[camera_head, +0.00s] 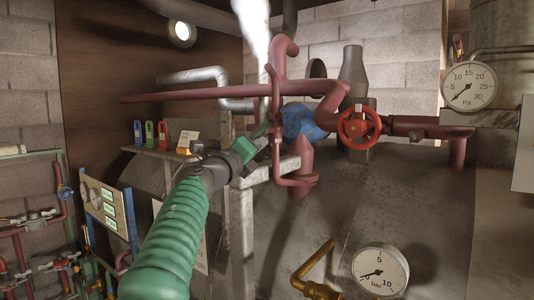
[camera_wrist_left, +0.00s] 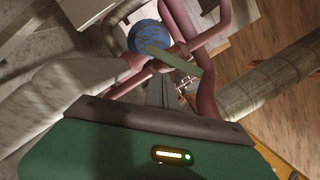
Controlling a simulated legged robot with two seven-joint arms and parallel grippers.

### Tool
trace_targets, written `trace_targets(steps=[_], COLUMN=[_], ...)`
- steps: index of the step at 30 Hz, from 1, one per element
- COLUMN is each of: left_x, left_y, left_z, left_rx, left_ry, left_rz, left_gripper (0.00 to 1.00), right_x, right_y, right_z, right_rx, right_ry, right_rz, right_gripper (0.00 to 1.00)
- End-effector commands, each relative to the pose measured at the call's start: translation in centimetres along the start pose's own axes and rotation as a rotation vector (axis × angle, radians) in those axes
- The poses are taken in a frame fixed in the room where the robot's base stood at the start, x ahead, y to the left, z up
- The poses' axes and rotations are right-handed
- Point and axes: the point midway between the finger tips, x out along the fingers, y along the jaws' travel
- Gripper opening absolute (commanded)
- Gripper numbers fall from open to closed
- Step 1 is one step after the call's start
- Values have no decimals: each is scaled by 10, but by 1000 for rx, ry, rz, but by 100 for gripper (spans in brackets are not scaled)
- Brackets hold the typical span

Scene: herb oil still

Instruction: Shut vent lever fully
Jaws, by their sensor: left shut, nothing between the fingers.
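The vent valve has a blue body (camera_head: 303,122) on dark red pipework. A flat green strip, which looks like its lever (camera_wrist_left: 175,60), slants across the blue body (camera_wrist_left: 145,38) in the left wrist view. In the head view the lever is small and partly hidden beside my gripper. My left gripper (camera_head: 268,141) is shut and empty, just left of the blue body. Its grey fingers (camera_wrist_left: 162,90) point at the lever in the wrist view; I cannot tell whether they touch it. White steam (camera_head: 253,30) shows above the pipes. My right gripper is out of view.
A red handwheel (camera_head: 358,127) stands right of the valve. A long dark red bar (camera_head: 190,96) crosses behind my gripper. Gauges sit at the upper right (camera_head: 468,87) and lower front (camera_head: 380,270). A shelf holds small coloured tags (camera_head: 150,134) at left.

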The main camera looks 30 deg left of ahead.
Motion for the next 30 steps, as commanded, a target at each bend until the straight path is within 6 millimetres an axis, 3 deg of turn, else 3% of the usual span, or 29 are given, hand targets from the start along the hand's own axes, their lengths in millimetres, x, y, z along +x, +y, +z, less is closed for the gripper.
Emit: trace_targets(steps=[7,21,30], left_x=[2,5,6], left_y=[11,10,12], left_z=[5,19,26], left_rx=[226,623,694], left_ry=[0,1,1], left_rz=[-54,-154,-174], left_gripper=[0,0,0], right_x=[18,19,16], right_y=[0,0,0], right_z=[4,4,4], right_rx=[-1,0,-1], right_ry=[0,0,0], right_rz=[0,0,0], right_gripper=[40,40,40])
